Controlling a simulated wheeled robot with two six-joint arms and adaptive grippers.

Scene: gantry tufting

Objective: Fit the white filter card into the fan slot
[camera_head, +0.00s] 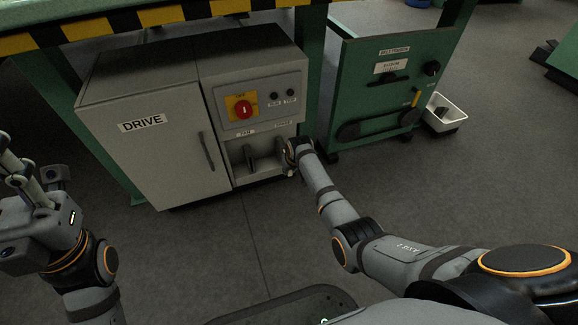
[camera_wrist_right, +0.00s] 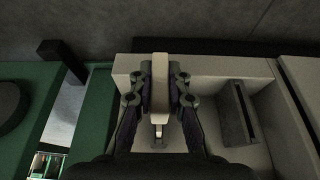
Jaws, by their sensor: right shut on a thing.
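The pale filter card (camera_wrist_right: 160,85) shows edge-on in the right wrist view, between the two fingers of my right gripper (camera_wrist_right: 160,92), which is shut on it. In the head view this right gripper (camera_head: 288,155) is at the right side of the cabinet's low recess, and it hides the card there. The dark fan slot (camera_head: 248,157) is under the FAN label, left of the gripper. In the wrist view the slot (camera_wrist_right: 240,112) is to the right, apart from the card. My left gripper (camera_head: 18,172) is at the left edge, away from the cabinet; its jaw state is unclear.
The grey DRIVE cabinet (camera_head: 145,150) has a red switch (camera_head: 242,108) above the recess. A green panel unit (camera_head: 392,85) stands to its right, with a white bin (camera_head: 445,113) beyond. A striped beam (camera_head: 100,27) runs overhead. The floor in front is clear.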

